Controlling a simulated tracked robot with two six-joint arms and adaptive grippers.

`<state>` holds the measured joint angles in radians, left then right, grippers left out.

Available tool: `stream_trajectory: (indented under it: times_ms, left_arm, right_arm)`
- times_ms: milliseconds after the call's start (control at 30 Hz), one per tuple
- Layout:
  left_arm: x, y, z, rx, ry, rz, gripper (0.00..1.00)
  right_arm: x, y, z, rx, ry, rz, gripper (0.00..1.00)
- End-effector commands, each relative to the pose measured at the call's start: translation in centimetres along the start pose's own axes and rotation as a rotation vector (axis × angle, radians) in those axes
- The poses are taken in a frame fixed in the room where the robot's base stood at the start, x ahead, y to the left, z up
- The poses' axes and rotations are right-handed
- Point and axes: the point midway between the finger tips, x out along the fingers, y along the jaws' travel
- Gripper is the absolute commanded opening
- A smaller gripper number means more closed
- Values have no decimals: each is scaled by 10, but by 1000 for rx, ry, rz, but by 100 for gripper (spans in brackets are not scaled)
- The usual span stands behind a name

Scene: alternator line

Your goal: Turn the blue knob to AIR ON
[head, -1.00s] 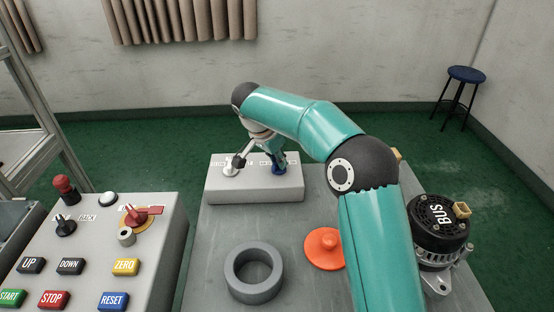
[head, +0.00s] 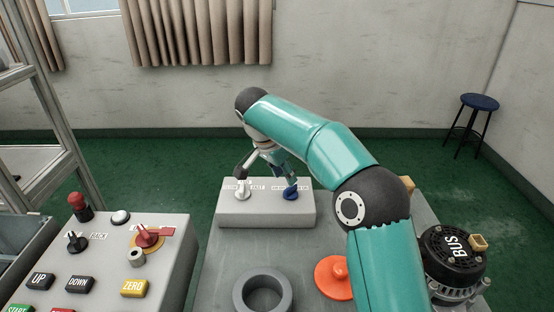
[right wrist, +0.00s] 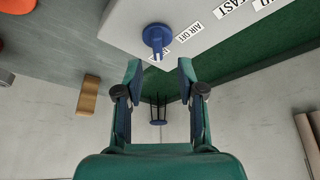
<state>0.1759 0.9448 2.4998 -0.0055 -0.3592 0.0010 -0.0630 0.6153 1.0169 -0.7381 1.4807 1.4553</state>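The blue knob (head: 291,194) stands on the right part of the pale control box (head: 266,212), and it also shows in the right wrist view (right wrist: 157,36). A label reading AIR OFF lies beside it; a second label is partly hidden by the knob in the wrist view. The knob's narrow part reaches toward that second label there, but I cannot tell its exact setting. My right gripper (head: 281,165) is above and behind the knob in the head view. In the wrist view my right gripper (right wrist: 160,75) has its fingers apart, with nothing between them. The left gripper is not in view.
A white knob (head: 242,190) sits left of the blue one. A button panel (head: 160,268) is at left.

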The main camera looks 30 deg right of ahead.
Motion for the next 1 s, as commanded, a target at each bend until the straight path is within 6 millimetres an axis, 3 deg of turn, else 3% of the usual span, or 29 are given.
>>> stream_trajectory:
  times_ms: [100,333,1000]
  left_arm:
    - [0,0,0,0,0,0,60]
    - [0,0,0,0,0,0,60]
    - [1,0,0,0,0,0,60]
  right_arm:
    - [-26,-2,0,0,0,-5,39]
    - [-57,-2,0,0,0,-3,39]
    - [-65,-1,0,-1,-1,0,39]
